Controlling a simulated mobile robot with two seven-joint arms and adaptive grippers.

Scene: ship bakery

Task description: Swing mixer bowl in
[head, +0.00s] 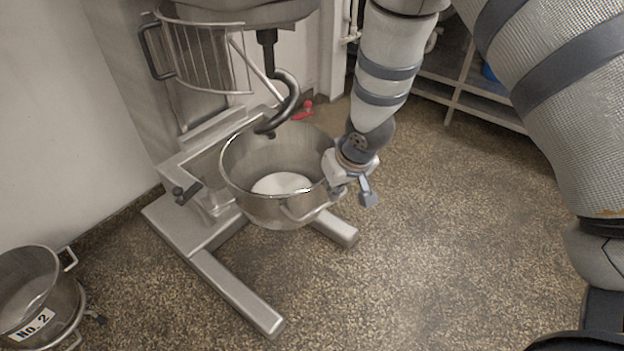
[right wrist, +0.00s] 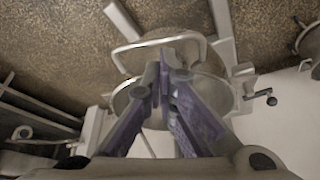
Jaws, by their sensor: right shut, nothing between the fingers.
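The steel mixer bowl (head: 262,210) sits in front of the mixer column, above the splayed base legs. It has white material inside and a loop handle (head: 303,211) on its front. The dark dough hook (head: 285,104) hangs over the bowl's back rim. My right gripper (head: 352,192) is at the bowl's right side, close to the rim. In the right wrist view its fingers (right wrist: 168,62) are together and empty, in front of the bowl handle (right wrist: 152,43). I cannot tell whether they touch the bowl. My left gripper is not in view.
The wire guard (head: 205,58) is above the bowl at left. A second bowl labelled No. 2 (head: 62,298) stands at the lower left. A red object (head: 303,110) lies behind the bowl. A shelf rack (head: 470,95) stands at the back right. The floor at right is clear.

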